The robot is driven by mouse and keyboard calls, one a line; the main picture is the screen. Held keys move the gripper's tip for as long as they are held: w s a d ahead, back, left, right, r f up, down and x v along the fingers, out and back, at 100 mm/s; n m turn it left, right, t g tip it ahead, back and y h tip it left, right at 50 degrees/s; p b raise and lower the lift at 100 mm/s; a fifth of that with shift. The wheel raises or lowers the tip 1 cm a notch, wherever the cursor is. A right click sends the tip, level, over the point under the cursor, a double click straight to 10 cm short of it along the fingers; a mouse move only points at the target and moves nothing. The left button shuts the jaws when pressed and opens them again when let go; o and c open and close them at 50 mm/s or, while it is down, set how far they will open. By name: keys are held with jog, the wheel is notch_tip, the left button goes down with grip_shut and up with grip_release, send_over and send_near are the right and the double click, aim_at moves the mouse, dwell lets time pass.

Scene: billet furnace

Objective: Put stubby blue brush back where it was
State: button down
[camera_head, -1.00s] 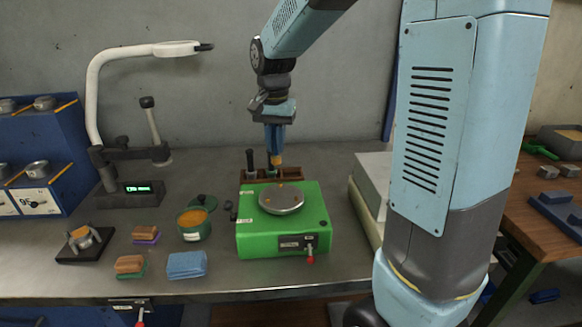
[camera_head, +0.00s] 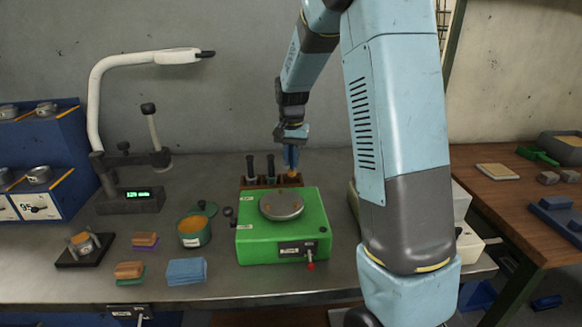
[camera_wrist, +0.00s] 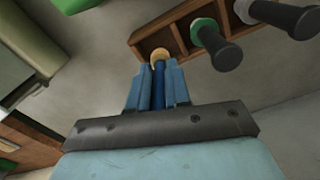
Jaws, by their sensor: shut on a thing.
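My gripper (camera_head: 291,158) is shut on the stubby blue brush. In the wrist view the brush's blue handle (camera_wrist: 158,88) lies between the fingers (camera_wrist: 157,92), its tan end pointing away from me. The wooden rack (camera_head: 257,183) stands behind the green machine; it also shows in the wrist view (camera_wrist: 152,42). Two dark-handled tools (camera_head: 250,168) (camera_head: 270,167) stand upright in its left and middle places. The brush is upright over the rack's right end, its tan tip at the end compartment. I cannot tell whether the tip is inside or just above it.
The green machine (camera_head: 255,243) with a round metal plate (camera_head: 282,205) stands right in front of the rack. An open green tin (camera_head: 194,235), a blue cloth (camera_head: 186,271) and small sponges lie to the left. A white lamp (camera_head: 95,110) stands back left.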

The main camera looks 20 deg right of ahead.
aim_at(291, 163)
jog(key=shift+f, duration=1.5)
jog(key=shift+f, duration=0.15)
jog(key=c, duration=1.1)
grip_release()
